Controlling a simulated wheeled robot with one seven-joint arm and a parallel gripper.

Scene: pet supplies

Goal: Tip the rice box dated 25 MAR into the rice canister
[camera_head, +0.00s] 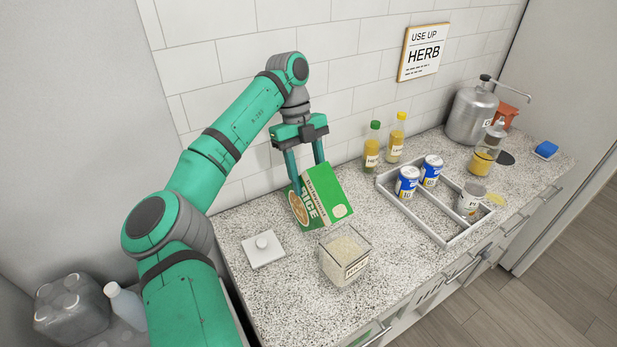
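A green rice box (322,197) with "RICE" on its side is held tilted behind and a little left of the rice canister. My gripper (306,174) is shut on the top part of the box, one finger on each side. I cannot read a date on the box. The clear square rice canister (344,257) stands open on the counter, with pale rice in it and a label on its front. Its white square lid with a knob (264,250) lies on the counter to the left. I cannot tell whether the box touches the counter.
A grey divided tray (425,222) holds two blue cans (408,182) and a small labelled jar (470,198). Two bottles (372,145) stand by the wall. A metal dispenser (471,112), a yellow jar (483,158) and a blue sponge (546,149) are at right. A "HERB" sign (424,51) hangs above.

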